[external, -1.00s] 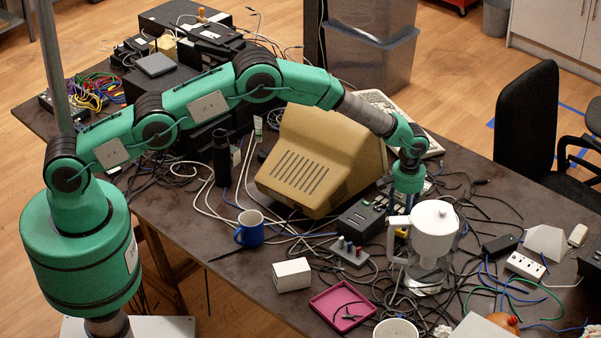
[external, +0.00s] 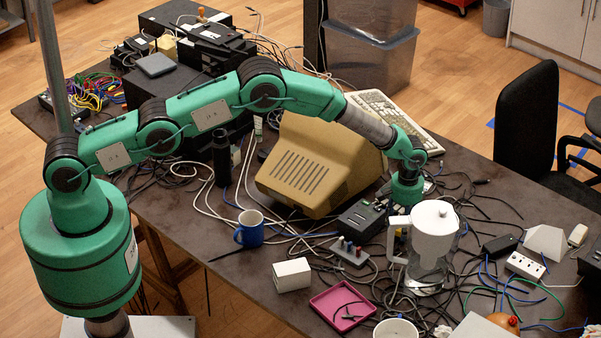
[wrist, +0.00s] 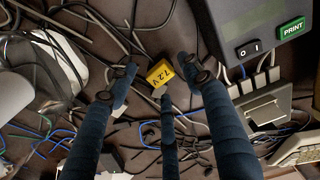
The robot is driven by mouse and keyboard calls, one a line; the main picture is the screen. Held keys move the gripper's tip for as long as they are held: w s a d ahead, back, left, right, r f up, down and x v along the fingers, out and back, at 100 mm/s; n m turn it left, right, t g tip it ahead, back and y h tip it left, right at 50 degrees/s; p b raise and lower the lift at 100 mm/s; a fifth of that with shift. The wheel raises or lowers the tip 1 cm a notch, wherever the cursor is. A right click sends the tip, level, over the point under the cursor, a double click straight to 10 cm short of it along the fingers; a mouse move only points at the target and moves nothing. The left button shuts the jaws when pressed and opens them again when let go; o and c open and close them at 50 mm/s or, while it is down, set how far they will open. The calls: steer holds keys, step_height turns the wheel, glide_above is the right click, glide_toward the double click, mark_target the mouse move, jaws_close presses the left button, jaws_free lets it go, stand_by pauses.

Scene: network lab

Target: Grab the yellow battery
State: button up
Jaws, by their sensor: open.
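The yellow battery (wrist: 160,73), a small block marked 7.2 V, lies among black cables in the wrist view. My gripper (wrist: 156,80) is open, its dark fingers spread around the battery. Two fingertips are to its left and right and one is just below it in the picture; contact cannot be told. In the external view my gripper (external: 403,205) points down behind the white-lidded pitcher (external: 433,245). A small yellow patch (external: 401,233) shows by the pitcher's handle, probably the battery, mostly hidden.
The pitcher stands close to my gripper. A dark device with a green PRINT button (wrist: 262,35) is at the upper right of the wrist view. A beige monitor (external: 312,165) stands left of my gripper. Cables cover the table around it. A pink tray (external: 343,307) lies nearer.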

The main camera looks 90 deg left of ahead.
steer(key=shift+f, duration=1.75)
jaws_close()
